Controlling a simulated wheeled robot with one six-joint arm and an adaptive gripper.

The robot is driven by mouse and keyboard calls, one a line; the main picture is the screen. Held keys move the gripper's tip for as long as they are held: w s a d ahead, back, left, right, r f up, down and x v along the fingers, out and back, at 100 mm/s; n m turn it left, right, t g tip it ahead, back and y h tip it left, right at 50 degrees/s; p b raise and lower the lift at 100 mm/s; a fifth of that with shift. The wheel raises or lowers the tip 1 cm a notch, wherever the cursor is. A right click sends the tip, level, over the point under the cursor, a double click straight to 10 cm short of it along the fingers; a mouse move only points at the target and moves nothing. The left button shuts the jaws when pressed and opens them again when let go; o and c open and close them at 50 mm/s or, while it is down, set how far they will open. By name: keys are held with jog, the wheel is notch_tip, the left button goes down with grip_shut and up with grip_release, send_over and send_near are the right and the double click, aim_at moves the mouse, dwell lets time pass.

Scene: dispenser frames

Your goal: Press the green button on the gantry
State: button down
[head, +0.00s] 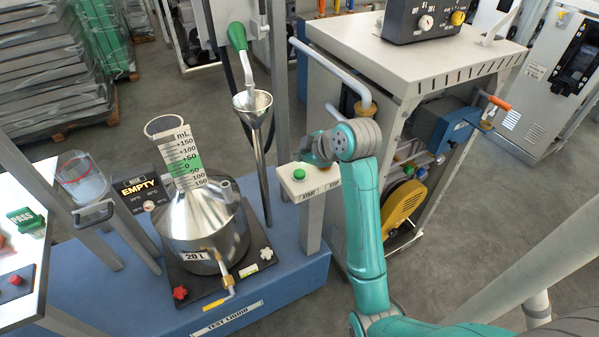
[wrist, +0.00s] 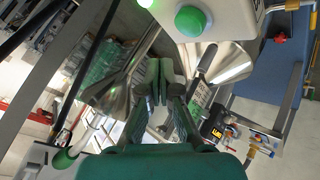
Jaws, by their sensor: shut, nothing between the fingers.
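The green button (head: 299,174) is a round dome on the left part of a pale control box (head: 305,188) on a post of the gantry, above a START label. My gripper (head: 306,155) is just behind and above the box in the head view, beside the button, with no contact visible. In the wrist view the green button (wrist: 190,20) is large near the top, beyond and slightly right of my shut, empty fingertips (wrist: 162,72). The right part of the box, over a second label, is partly covered by my gripper and arm in the head view.
A steel funnel (head: 252,103) and a green-handled lever (head: 237,38) stand left of the box. A steel 20 L vessel (head: 203,228) sits on the blue base (head: 285,272). A grey-topped machine cabinet (head: 425,62) stands close behind my arm at the right.

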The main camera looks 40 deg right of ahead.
jog(key=shift+r, duration=1.05)
